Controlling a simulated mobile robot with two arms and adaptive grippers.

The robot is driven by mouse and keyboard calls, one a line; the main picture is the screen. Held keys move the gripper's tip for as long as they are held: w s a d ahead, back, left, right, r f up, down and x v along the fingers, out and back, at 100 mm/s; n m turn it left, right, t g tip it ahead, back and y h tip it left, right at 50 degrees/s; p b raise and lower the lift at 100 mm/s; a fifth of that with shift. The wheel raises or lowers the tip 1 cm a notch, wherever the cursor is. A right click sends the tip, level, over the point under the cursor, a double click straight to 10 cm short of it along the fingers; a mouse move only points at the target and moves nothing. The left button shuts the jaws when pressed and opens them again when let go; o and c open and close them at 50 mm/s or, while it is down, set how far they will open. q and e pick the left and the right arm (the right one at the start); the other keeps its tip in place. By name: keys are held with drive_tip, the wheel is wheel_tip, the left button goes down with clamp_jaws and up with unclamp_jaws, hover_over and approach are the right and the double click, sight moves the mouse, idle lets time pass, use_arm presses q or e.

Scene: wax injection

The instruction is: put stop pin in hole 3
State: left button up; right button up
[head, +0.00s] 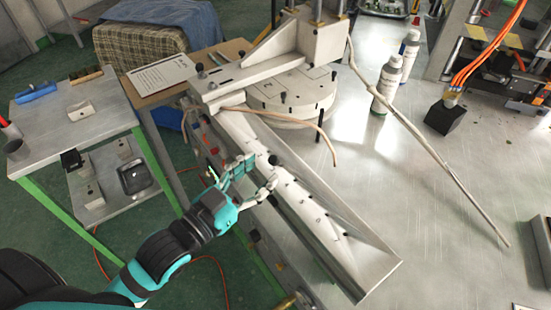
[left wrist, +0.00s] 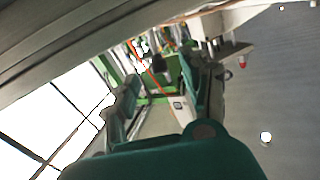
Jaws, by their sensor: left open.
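A pale rail (head: 312,212) with a row of small dark holes runs from the machine toward the lower right in the head view. A black-headed pin (head: 273,160), likely the stop pin, stands on the rail near its upper part. My left gripper (head: 255,181) is over the rail's left edge, just below and left of that pin, its teal fingers apart and nothing visible between them. The left wrist view shows the two teal fingers spread (left wrist: 160,90); I cannot make out the pin there. Hole numbers are too small to read. My right gripper is not in view.
A round white plate (head: 292,94) and a machine block (head: 320,38) stand at the rail's upper end. A long thin rod (head: 425,140) slants over the metal table. Two bottles (head: 387,78) and a black block (head: 444,116) stand on the right. A side table (head: 75,125) is left.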

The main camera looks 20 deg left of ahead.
sight(275, 160)
use_arm(q)
drive_tip(key=p+x, duration=0.2)
drive_tip(key=x, duration=0.3)
drive_tip(key=shift+d, duration=0.1)
drive_tip(key=shift+w, duration=0.15)
drive_tip(key=shift+c, duration=0.8)
clamp_jaws()
